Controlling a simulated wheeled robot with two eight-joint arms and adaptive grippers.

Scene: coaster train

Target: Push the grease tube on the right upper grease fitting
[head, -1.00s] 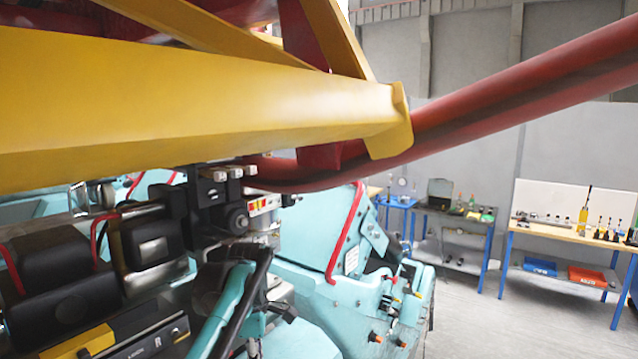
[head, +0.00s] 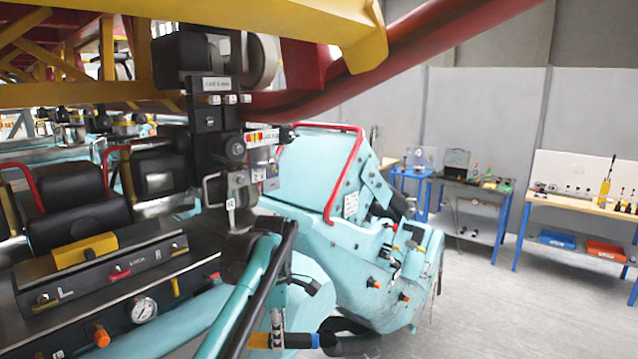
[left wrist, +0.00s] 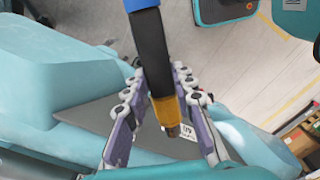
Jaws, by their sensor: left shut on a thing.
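The grease tube (head: 300,340) has an orange end, a dark middle and a blue ring. In the head view it lies roughly level at the bottom, its orange end to the left. My left gripper (head: 280,332) is shut on it there. In the left wrist view the grease tube (left wrist: 152,55) runs between the fingers of my left gripper (left wrist: 158,108), its metal tip pointing down the picture, apart from the surfaces behind. Orange-capped fittings (head: 374,283) show on the teal car's side; I cannot tell whether one is the right upper grease fitting. My right gripper is not in view.
A teal coaster car (head: 300,180) with a red grab rail (head: 350,175) stands in the middle. A dark panel (head: 110,285) with a gauge is at the left. Yellow beams and a red rail (head: 430,50) cross above. Floor is free to the right, before the workbenches.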

